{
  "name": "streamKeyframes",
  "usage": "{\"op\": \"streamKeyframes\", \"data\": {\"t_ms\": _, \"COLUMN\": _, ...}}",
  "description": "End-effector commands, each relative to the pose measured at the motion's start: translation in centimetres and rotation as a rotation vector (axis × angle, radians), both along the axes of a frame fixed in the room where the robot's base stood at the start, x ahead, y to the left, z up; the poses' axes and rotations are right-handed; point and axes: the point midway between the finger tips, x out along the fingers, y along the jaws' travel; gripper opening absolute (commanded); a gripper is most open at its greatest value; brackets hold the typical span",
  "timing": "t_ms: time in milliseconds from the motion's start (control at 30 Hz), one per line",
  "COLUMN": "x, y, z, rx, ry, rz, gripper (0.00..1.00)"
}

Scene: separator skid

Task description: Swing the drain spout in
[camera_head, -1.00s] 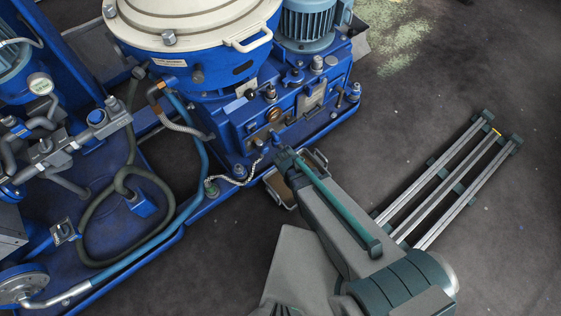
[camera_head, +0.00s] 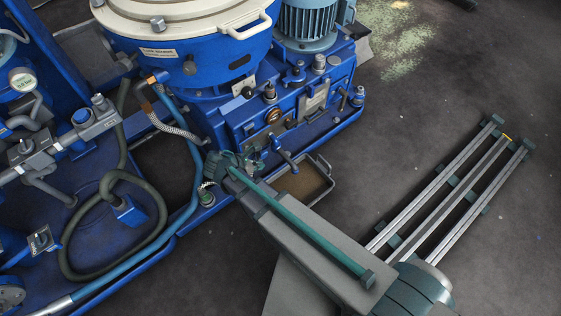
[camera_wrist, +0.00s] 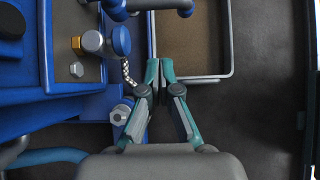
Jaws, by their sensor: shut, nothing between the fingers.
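A blue-grey pipe that looks like the drain spout (camera_head: 289,162) juts from the front of the blue separator base, over the tray. In the wrist view the spout (camera_wrist: 155,5) runs across the top edge, partly cut off, its elbow end over the tray. My gripper (camera_wrist: 158,68) is shut and empty, its teal fingertips together at the tray's near left corner, apart from the spout.
A shallow metal tray (camera_head: 325,168) lies on the floor by the skid. A brass-and-blue fitting with a braided hose (camera_wrist: 95,42) is just left of my fingers. The blue skid edge (camera_head: 335,125) runs along the front. Dark floor (camera_head: 420,140) to the right is clear.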

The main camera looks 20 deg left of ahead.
Motion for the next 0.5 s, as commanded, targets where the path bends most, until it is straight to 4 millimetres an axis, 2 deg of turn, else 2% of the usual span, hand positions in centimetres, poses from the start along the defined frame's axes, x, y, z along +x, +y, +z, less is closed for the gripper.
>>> {"op": "streamKeyframes", "data": {"t_ms": 500, "x": 0.13, "y": -0.15, "z": -0.37, "rx": -0.012, "ry": 0.011, "rz": 0.017, "gripper": 0.0}}
